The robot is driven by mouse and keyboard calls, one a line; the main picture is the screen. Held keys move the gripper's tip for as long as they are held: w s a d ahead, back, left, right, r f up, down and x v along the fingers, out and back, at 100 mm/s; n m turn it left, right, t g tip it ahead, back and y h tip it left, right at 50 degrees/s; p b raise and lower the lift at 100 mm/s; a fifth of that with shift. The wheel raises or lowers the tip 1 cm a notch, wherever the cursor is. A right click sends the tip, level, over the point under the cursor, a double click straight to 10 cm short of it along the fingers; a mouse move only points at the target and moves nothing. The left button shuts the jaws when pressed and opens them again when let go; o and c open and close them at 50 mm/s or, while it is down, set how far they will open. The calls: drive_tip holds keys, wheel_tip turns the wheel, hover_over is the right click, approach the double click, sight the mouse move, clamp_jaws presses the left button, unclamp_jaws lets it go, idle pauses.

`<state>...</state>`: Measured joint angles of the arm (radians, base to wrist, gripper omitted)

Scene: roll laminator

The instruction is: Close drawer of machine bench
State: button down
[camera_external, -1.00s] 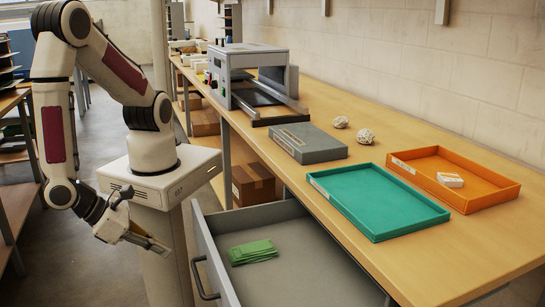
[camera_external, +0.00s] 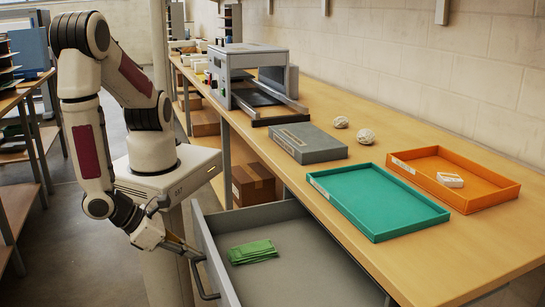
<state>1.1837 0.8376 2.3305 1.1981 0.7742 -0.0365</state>
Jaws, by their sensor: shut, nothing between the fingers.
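The grey drawer (camera_external: 306,238) of the machine bench (camera_external: 420,225) is pulled well out below the bench top. A dark bar handle (camera_external: 203,280) is on its front panel. Several green sheets or packets (camera_external: 253,252) lie inside the drawer, towards the front. My gripper (camera_external: 199,254) is shut and empty. Its tips are at the outer side of the drawer front, just above the handle. I cannot tell whether they touch the panel.
On the bench stand a teal tray (camera_external: 318,188), an orange tray (camera_external: 509,195) with a small white block, a grey box (camera_external: 308,143), two crumpled balls and the laminator (camera_external: 248,65). A cardboard box (camera_external: 253,184) sits on the lower shelf behind the drawer.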

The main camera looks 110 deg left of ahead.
drive_tip(key=shift+w+a, duration=0.15)
idle(0.3)
hover_over(287, 251)
drive_tip(key=shift+w+a, duration=0.55)
idle(0.5)
drive_tip(key=shift+w+r, duration=0.1)
drive_tip(key=shift+r, duration=0.05)
idle(0.5)
drive_tip(key=shift+s+d, duration=0.6)
drive_tip(key=shift+s+d+r, duration=0.1)
drive_tip(key=shift+s+d, duration=1.1)
drive_tip(key=v, duration=0.6)
drive_tip(key=shift+s+d+r, duration=0.2)
drive_tip(key=shift+s+r, duration=0.05)
drive_tip(key=shift+r, duration=0.05)
drive_tip(key=shift+v, duration=1.25)
